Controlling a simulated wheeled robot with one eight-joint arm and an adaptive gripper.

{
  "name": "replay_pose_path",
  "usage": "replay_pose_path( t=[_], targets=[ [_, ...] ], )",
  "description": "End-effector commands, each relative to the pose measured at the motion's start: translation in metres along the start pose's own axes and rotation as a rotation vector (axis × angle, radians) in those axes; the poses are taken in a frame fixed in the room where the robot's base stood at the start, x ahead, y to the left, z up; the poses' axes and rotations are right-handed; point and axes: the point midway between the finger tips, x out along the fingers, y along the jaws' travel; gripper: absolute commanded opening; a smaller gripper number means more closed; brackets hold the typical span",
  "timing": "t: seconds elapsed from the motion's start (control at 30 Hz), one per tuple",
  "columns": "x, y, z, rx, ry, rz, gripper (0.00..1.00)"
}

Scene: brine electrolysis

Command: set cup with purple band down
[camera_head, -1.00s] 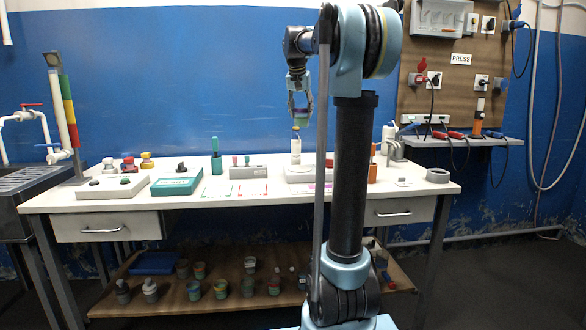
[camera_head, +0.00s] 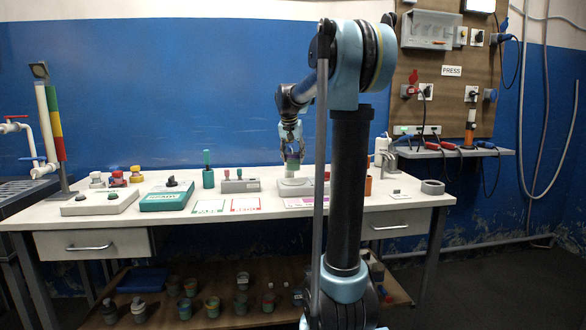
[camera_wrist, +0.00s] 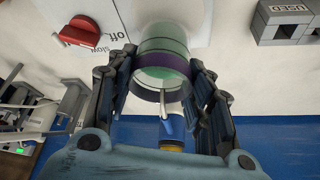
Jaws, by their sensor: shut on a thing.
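My gripper (camera_head: 292,150) is shut on the cup with the purple band (camera_head: 292,169). In the wrist view the cup (camera_wrist: 164,52) is greenish and clear, and its purple band lies between the two fingers (camera_wrist: 162,82). In the head view it hangs upright or nearly so over the white device (camera_head: 293,186) on the table. In the wrist view this device has a red knob (camera_wrist: 80,33) beside the cup. I cannot tell whether the cup's base touches the device.
A grey holder marked USED (camera_wrist: 285,20) stands beside the cup in the wrist view. A bottle with a blue part (camera_wrist: 172,128) is close by the fingers. Coloured label cards (camera_head: 246,204) lie left of the device.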

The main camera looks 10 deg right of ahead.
Motion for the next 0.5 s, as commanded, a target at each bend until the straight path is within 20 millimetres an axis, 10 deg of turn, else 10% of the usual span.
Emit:
replay_pose_path(
  t=[0.5],
  targets=[
    [0.041,0.001,0.018,0.000,0.000,0.000,0.14]
  ],
)
